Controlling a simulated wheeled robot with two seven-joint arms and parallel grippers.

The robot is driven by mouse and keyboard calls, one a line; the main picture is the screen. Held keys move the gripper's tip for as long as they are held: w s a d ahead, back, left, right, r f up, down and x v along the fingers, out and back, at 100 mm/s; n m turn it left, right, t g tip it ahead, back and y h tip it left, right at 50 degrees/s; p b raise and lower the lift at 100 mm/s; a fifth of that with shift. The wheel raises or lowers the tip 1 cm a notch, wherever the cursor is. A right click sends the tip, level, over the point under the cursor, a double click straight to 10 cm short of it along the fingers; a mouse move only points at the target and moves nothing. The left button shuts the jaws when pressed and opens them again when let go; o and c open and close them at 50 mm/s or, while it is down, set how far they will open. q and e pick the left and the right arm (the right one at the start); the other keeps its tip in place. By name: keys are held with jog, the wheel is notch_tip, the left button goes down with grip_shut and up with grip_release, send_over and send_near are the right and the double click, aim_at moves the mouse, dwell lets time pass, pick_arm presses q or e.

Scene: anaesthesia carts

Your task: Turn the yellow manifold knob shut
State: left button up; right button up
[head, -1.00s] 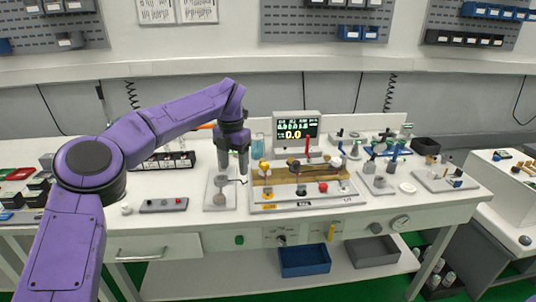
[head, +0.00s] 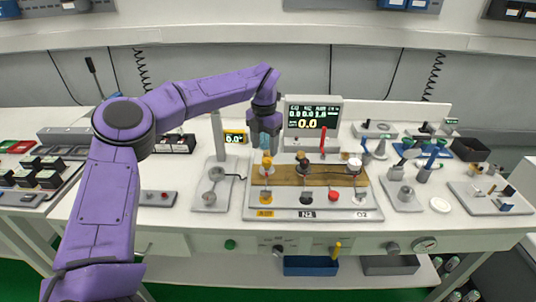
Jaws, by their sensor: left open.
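The manifold is a wooden-faced block (head: 313,177) on a light base plate in the middle of the bench. Its yellow knob (head: 267,168) stands at the block's left end, above a yellow label (head: 265,213). A dark knob (head: 302,160) and a white knob (head: 354,164) stand further right on the block. My left gripper (head: 265,149) is open and points down right over the yellow knob. Its fingers partly cover the knob's top, and I cannot tell whether they touch it. My right gripper is out of view.
A monitor (head: 313,101) stands behind the manifold, with a red upright lever (head: 322,140) in front of it. A grey plate with a post (head: 217,186) is close on the left. A plate with blue-handled parts (head: 402,194) is on the right.

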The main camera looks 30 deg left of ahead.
aim_at(267, 160)
pick_arm(q)
jog(key=f, duration=0.2)
jog(key=w+f, duration=0.1)
jog(key=f, duration=0.2)
jog(key=shift+w+f, duration=0.1)
jog(key=shift+w+d+f, duration=0.1)
jog(key=shift+w+f, duration=0.1)
jog(key=shift+f, duration=0.1)
jog(key=shift+s+r, duration=0.2)
jog(key=shift+s, duration=0.25)
jog(key=shift+c, duration=0.6)
jog(key=c, duration=0.9)
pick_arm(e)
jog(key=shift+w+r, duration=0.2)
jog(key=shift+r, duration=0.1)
pick_arm(q)
jog(key=shift+p, duration=0.35)
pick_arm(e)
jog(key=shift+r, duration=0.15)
